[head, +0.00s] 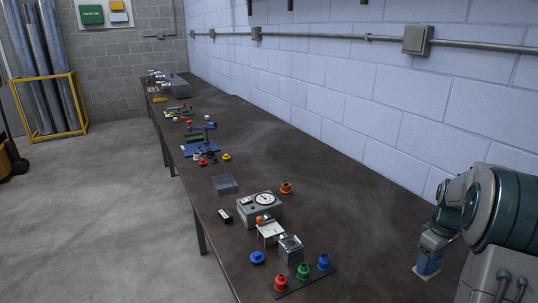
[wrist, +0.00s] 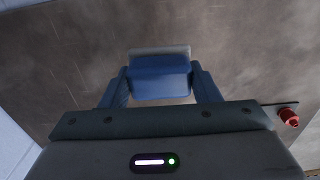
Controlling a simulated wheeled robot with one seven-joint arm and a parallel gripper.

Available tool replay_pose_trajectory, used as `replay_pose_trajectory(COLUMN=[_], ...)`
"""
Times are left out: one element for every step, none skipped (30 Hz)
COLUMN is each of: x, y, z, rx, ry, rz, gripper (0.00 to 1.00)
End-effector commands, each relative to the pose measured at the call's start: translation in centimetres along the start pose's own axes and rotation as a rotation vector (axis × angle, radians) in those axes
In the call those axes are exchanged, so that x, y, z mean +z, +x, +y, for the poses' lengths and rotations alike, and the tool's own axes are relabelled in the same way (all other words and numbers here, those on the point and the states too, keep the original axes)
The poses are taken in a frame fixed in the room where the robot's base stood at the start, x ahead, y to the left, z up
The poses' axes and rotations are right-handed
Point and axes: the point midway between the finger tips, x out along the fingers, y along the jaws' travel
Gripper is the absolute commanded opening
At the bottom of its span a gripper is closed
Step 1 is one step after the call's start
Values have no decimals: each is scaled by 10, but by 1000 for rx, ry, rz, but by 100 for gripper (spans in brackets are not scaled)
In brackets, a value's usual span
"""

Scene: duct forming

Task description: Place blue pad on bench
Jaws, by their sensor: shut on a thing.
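The blue pad (wrist: 160,85) is a blue block with a pale edge on its far side. In the wrist view it sits between the two fingers of my gripper (wrist: 162,76), which is shut on it. In the head view my gripper (head: 431,255) hangs at the lower right over the near part of the dark bench (head: 350,215).
A strip with red, green and blue knobs (head: 304,272) lies left of my gripper. The bench between these and the block wall (head: 330,100) is mostly clear.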

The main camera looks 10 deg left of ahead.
Motion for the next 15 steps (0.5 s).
replay_pose_trajectory(x=[2,2,3,3,3,2,1,-2,-6,-10,-14,-21,-27,-33,-40], y=[-1,-1,-1,-1,-1,-1,0,1,4,7,10,15,19,23,29], z=[2,3,3,3,3,2,1,0,-3,-6,-10,-15,-19,-23,-29], rx=[0,0,0,0,-1,-1,-1,-2,-3,-3,-3,-5,-4,-4,-4], ry=[-6,-9,-12,-12,-12,-12,-13,-13,-14,-14,-16,-16,-17,-17,-17], rz=[0,0,0,0,0,0,-1,-1,-2,-2,-2,-3,-3,-3,-3], gripper=[33,33,33,33,33,33,33,33,33,33,33,33,33,33,33])
